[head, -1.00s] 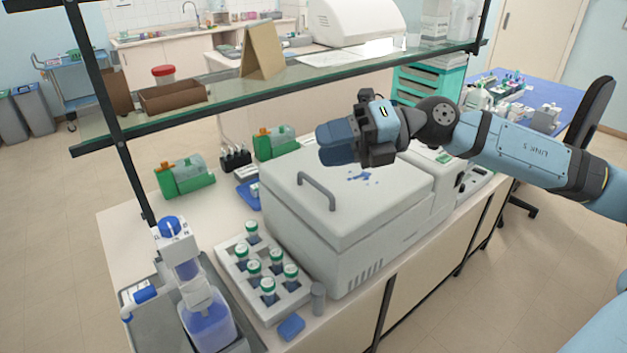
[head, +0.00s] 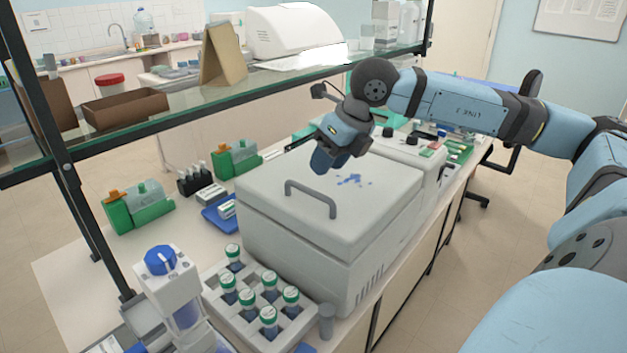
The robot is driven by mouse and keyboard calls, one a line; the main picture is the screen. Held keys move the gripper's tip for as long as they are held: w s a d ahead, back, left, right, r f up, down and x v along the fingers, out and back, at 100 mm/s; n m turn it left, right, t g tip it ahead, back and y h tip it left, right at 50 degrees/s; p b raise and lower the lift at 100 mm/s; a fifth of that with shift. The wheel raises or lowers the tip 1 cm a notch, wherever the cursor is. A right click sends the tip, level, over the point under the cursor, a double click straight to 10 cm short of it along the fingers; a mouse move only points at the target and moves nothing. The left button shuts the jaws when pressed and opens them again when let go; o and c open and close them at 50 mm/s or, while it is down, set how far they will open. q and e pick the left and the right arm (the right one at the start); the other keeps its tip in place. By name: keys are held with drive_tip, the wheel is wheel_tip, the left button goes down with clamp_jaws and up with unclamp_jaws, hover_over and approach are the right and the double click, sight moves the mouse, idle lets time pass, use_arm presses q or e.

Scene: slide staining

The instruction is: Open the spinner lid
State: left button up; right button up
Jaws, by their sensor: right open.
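The spinner is a large grey box (head: 300,264) on the bench, with its flat lid (head: 270,205) down. A dark grey bar handle (head: 312,187) stands near the front edge of the lid, and blue stains show on top. My right gripper (head: 325,165) is above the lid, behind the handle and apart from it. Its blue fingers point down and to the left; it is open with nothing seen between them. My left gripper is out of view.
A tube rack (head: 212,300) with several green-capped tubes stands left of the spinner. A blue-capped dispenser (head: 172,285) is at the front left. A glass shelf (head: 215,92) crosses above the bench's back. Green bottles (head: 138,208) sit behind.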

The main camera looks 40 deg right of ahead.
drive_tip(key=x, duration=0.6)
drive_tip(key=shift+w+a+f+p, duration=0.1)
drive_tip(key=shift+a+f+p, duration=0.05)
drive_tip(key=shift+f+p, duration=0.15)
drive_tip(key=shift+r, duration=0.1)
drive_tip(key=shift+c, duration=0.2)
clamp_jaws()
